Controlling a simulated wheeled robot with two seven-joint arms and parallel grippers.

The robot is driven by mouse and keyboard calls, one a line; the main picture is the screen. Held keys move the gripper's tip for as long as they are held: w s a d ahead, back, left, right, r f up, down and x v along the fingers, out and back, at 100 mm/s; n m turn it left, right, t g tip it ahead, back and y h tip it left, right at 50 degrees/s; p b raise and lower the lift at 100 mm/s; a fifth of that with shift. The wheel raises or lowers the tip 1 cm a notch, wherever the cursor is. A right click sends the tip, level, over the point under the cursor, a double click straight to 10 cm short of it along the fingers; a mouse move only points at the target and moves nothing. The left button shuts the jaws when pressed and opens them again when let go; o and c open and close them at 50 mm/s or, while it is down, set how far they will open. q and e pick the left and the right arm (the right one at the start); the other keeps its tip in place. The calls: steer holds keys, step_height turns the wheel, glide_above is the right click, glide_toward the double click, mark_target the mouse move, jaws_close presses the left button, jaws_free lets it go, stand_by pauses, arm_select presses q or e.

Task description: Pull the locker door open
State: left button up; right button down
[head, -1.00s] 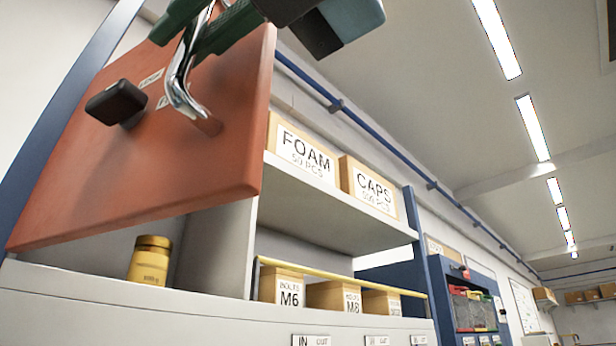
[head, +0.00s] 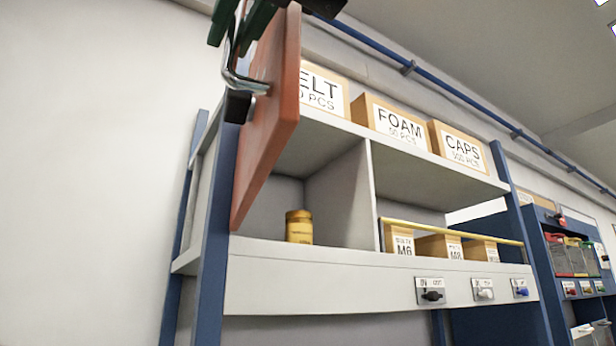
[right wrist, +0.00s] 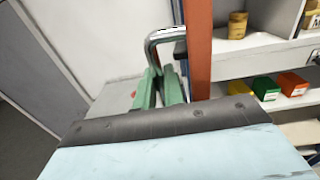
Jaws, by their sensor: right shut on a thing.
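The orange-red locker door (head: 272,115) stands swung well open at the left of the shelf unit and shows nearly edge-on in the head view. Its bent chrome handle (head: 240,82) is on the door's left face. My right gripper (head: 240,28), with green fingers, is shut on the handle at the top of the head view. The right wrist view shows the green fingers (right wrist: 160,80) around the handle (right wrist: 165,36), beside the door (right wrist: 198,50). Inside the open compartment a yellow jar (head: 299,227) stands upright. My left gripper is not in view.
Labelled boxes, FOAM (head: 398,124) among them, stand on the top shelf. Bolt boxes (head: 438,246) sit behind a yellow rail (head: 450,228). A blue post (head: 215,220) rises close to the door. The area left of the unit shows only bare wall.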

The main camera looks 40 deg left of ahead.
steer(key=shift+w, duration=0.1)
steer(key=c, duration=1.6)
jaws_free()
steer(key=shift+c, duration=0.2)
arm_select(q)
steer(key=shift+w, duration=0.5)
arm_select(e)
steer(key=shift+o, duration=0.2)
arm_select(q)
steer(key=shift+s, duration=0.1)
arm_select(e)
steer(key=shift+d, duration=0.15)
